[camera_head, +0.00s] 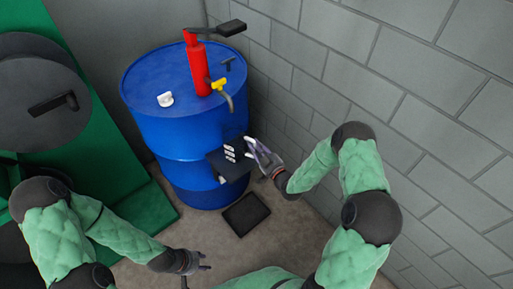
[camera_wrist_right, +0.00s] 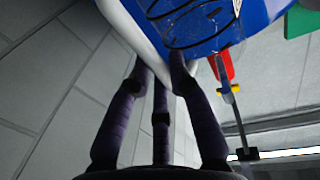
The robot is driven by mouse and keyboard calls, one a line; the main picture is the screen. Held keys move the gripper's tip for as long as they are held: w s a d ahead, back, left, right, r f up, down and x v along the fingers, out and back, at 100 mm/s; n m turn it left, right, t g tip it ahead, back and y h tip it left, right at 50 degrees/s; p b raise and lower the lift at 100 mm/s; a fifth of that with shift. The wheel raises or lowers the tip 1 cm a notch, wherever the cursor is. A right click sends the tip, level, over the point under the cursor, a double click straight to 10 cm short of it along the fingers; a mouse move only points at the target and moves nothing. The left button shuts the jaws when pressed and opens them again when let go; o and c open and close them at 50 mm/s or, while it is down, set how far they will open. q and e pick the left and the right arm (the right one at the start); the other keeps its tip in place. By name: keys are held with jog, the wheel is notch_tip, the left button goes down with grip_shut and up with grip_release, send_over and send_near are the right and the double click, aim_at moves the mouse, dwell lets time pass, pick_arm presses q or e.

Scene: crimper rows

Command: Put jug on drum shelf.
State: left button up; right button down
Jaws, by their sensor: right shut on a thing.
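The blue drum (camera_head: 175,125) stands near the wall, with a black drum shelf (camera_head: 236,174) on its front side. The jug (camera_head: 231,152) looks clear with white marks and appears over the shelf; I cannot tell whether it touches it. In the right wrist view the clear jug (camera_wrist_right: 205,25) has dark rings, and a pale curved part passes by my fingers. My right gripper (camera_head: 254,149) is shut on the jug from its right side; the fingers also show in the right wrist view (camera_wrist_right: 160,85). My left gripper (camera_head: 203,261) is open and empty, low over the floor, left of centre.
A red pump (camera_head: 197,68) with a yellow valve (camera_head: 217,85) and spout stands on the drum, beside a white cap (camera_head: 165,99). A grey block wall (camera_head: 330,80) closes the right side. A black square (camera_head: 246,214) lies on the floor. Green machinery (camera_head: 90,130) stands left.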

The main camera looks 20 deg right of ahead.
jog(key=shift+f, duration=0.15)
jog(key=c, duration=1.1)
grip_release()
jog(key=shift+c, duration=0.2)
